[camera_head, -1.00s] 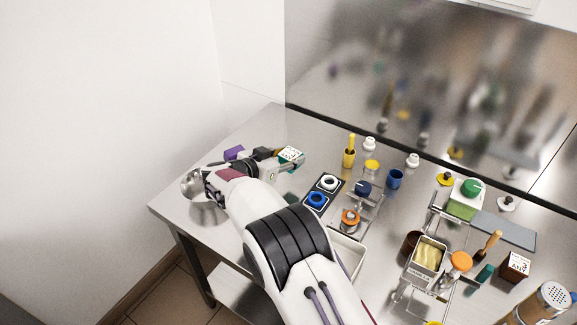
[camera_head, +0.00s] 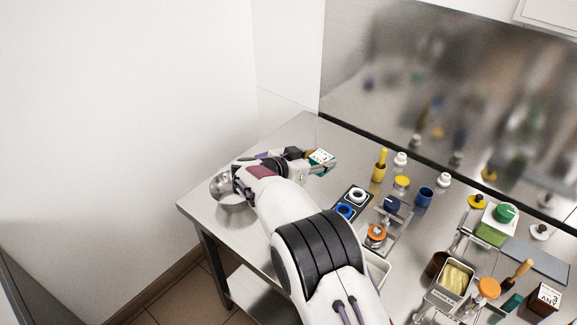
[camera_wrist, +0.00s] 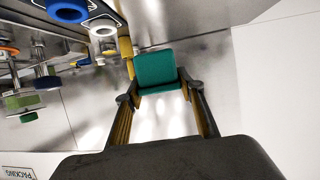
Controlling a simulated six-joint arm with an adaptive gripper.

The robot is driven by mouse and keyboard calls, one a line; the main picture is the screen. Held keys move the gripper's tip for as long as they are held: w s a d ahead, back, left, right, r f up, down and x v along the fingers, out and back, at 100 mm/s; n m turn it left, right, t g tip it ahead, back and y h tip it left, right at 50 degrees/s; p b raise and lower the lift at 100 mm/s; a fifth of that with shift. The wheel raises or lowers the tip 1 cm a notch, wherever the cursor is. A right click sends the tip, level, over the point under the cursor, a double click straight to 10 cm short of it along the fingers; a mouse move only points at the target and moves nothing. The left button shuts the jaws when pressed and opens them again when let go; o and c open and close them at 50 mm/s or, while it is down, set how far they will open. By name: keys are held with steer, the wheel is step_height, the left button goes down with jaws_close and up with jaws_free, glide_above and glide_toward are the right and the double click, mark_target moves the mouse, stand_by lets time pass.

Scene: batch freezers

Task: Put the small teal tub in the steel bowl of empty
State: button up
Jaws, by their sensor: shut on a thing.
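The small teal tub (camera_head: 320,158) is held at the end of my arm, above the far left part of the steel table. Its top looks white with coloured marks in the head view; in the wrist view the tub (camera_wrist: 157,68) shows a plain teal side. My gripper (camera_wrist: 161,93) is shut on it, one finger at each side. The steel bowl (camera_head: 221,185) stands at the table's left corner, to the left of the tub. My wrist hides part of the bowl, and I cannot see what is inside it.
A black holder with a white ring (camera_head: 357,195) and a blue ring (camera_head: 345,211) lies right of my arm. A yellow bottle (camera_head: 380,168), blue cup (camera_head: 424,196) and several jars stand further right. The wall (camera_head: 250,60) rises behind the bowl.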

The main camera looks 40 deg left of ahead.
steer(key=shift+r, duration=0.1)
steer(key=s+a+r+n+g+y, duration=0.1)
steer(key=s+a+r+n+y, duration=0.1)
steer(key=a+r+n+y, duration=0.75)
steer(key=s+a+r+n+g+y, duration=0.2)
steer(key=s+a+g, duration=0.2)
steer(key=s+a, duration=0.3)
steer(key=s+d+f+n+g+y, duration=0.2)
steer(key=s+f, duration=0.3)
steer(key=s, duration=0.3)
steer(key=shift+s+f+n+g, duration=0.15)
steer(key=shift+s+n+g, duration=0.2)
steer(key=shift+n+g, duration=0.35)
stand_by(0.8)
steer(key=shift+d+y, duration=0.1)
steer(key=shift+y, duration=0.15)
step_height(320, 180, down, 6)
stand_by(0.6)
